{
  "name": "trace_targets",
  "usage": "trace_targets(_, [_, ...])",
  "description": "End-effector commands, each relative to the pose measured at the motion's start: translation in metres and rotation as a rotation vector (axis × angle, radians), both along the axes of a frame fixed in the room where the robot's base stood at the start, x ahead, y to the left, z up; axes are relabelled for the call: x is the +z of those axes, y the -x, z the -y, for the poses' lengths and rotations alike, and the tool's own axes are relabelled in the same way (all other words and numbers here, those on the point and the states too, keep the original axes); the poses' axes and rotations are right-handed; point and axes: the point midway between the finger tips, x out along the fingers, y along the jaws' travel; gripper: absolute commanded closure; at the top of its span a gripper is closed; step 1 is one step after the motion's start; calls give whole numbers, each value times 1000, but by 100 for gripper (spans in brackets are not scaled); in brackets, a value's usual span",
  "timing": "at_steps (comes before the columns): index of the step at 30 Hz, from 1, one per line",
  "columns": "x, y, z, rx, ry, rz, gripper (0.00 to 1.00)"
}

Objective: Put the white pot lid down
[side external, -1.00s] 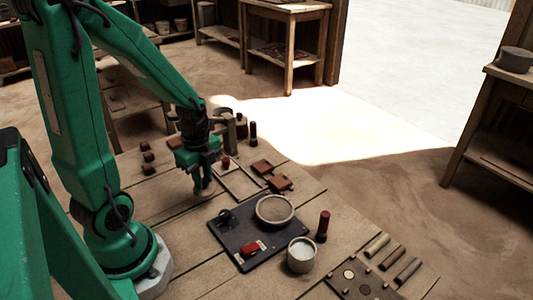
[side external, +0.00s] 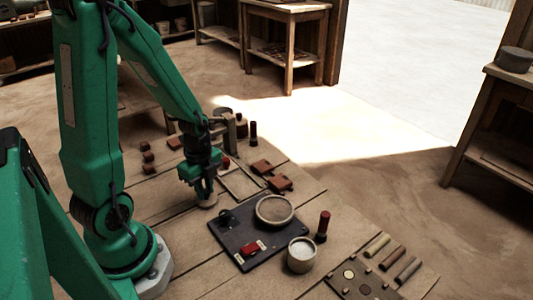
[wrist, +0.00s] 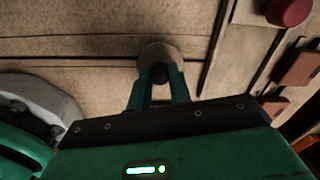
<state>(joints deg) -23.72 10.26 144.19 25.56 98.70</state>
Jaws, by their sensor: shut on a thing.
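The white pot lid is a small pale disc (side external: 207,201) with a dark knob, low over or on the wooden table left of the dark board; I cannot tell if it touches the wood. My gripper (side external: 205,194) points down above the lid. In the wrist view the fingers of my gripper (wrist: 158,76) are shut on the dark knob, and the lid's pale rim (wrist: 160,50) shows beyond them. The white pot (side external: 301,262) stands uncovered at the dark board's front right, with pale content inside.
A dark red cylinder (side external: 323,224) stands beside the pot. Bare planks lie left of the board.

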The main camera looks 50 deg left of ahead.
Motion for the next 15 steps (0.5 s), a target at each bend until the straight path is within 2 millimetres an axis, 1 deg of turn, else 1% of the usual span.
trace_targets(7, [-3,0,0,0,0,-1,100])
trace_targets(8, [-3,0,0,0,0,0,76])
trace_targets(10, [-3,0,0,0,0,0,62])
trace_targets(11, [-3,0,0,0,0,0,58])
trace_targets(15, [-3,0,0,0,0,0,58])
